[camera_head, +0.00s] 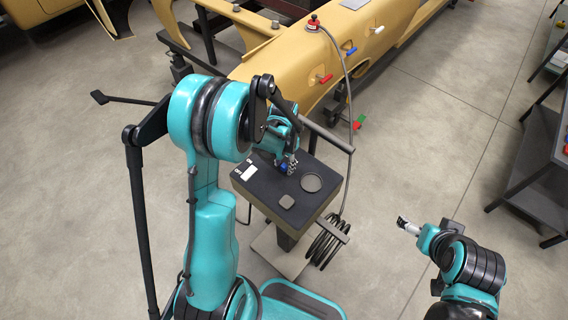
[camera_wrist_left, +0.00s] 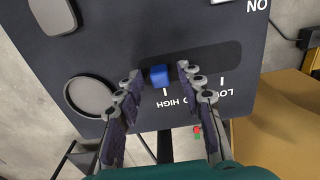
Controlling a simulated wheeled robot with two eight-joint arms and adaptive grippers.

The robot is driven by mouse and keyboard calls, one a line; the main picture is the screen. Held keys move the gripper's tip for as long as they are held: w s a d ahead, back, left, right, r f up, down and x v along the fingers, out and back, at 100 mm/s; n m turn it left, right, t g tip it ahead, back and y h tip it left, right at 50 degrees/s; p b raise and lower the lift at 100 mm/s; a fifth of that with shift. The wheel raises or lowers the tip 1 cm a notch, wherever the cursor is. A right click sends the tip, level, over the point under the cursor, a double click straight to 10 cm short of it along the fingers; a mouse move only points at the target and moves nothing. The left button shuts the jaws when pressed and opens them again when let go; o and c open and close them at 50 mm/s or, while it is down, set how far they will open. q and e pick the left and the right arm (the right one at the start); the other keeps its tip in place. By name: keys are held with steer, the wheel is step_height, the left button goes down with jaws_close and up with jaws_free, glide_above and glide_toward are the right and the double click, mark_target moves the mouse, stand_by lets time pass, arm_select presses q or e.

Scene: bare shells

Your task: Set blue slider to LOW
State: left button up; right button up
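The blue slider (camera_wrist_left: 159,75) sits in a dark slot on the black panel (camera_wrist_left: 205,25), by the tick marked HIGH. The LOW mark (camera_wrist_left: 228,92) lies further right along the slot in the left wrist view. My left gripper (camera_wrist_left: 160,74) is open, with one finger on each side of the slider and a small gap to each. In the head view the left gripper (camera_head: 288,164) is down at the panel top and partly hides the slider (camera_head: 284,168). My right gripper (camera_head: 403,222) is far right of the panel, too small to read.
A yellow shell (camera_head: 330,50) stands behind. A coiled hose (camera_head: 325,246) hangs at the panel's front right.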

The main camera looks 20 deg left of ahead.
arm_select(q)
jaws_close()
steer(key=a, duration=0.2)
steer(key=w+a, duration=0.1)
steer(key=a, duration=0.2)
steer(key=w+a+b, duration=0.1)
steer(key=a, duration=0.1)
steer(key=shift+a, duration=0.2)
steer(key=shift+w+a, duration=0.15)
steer(key=shift+a, duration=0.15)
steer(key=shift+o, duration=0.3)
jaws_free()
steer(key=shift+a, duration=0.1)
